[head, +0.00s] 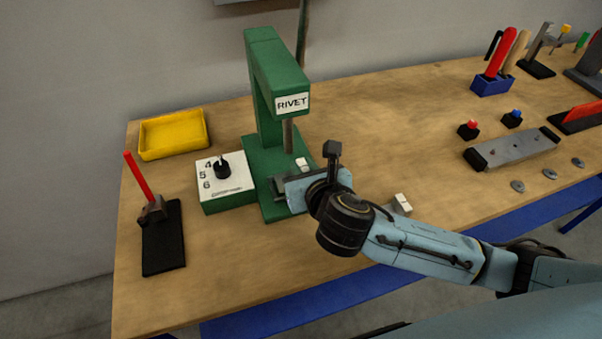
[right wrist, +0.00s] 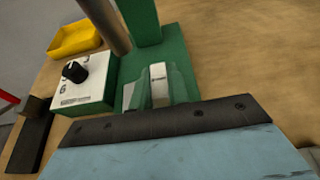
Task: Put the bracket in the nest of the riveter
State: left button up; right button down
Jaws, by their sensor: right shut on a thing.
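The green riveter (head: 266,75) with its RIVET label stands at the back left of the bench. My right gripper (head: 298,178) is at the riveter's base, below the ram (head: 288,136). It is shut on the bracket (head: 302,164), a small pale piece that sticks up by the fingers. In the right wrist view the bracket (right wrist: 158,84) shows as a light upright piece with a small dark mark, over the green base. The nest is largely hidden by my gripper, and I cannot tell whether the bracket touches it. My left gripper is not in view.
A dial box (head: 224,180) stands left of the riveter's base. A yellow tray (head: 174,134) and a red-handled tool on a black stand (head: 163,240) are further left. Another small white block (head: 401,204) lies right of my wrist. Tools and a grey fixture (head: 512,149) stand at right.

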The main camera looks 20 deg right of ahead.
jog(key=shift+w, duration=0.25)
jog(key=f, duration=0.1)
jog(key=w+f+b, duration=0.1)
jog(key=f, duration=0.1)
jog(key=shift+f, duration=0.3)
jog(key=shift+r, duration=0.1)
jog(key=c, duration=1.3)
grip_release()
jog(key=shift+c, duration=0.2)
jog(key=shift+s, duration=0.15)
jog(key=p+v, duration=0.1)
jog(key=v, duration=1)
jog(key=shift+s+r+p, duration=0.15)
jog(key=shift+s+p, duration=0.2)
jog(key=shift+p, duration=0.05)
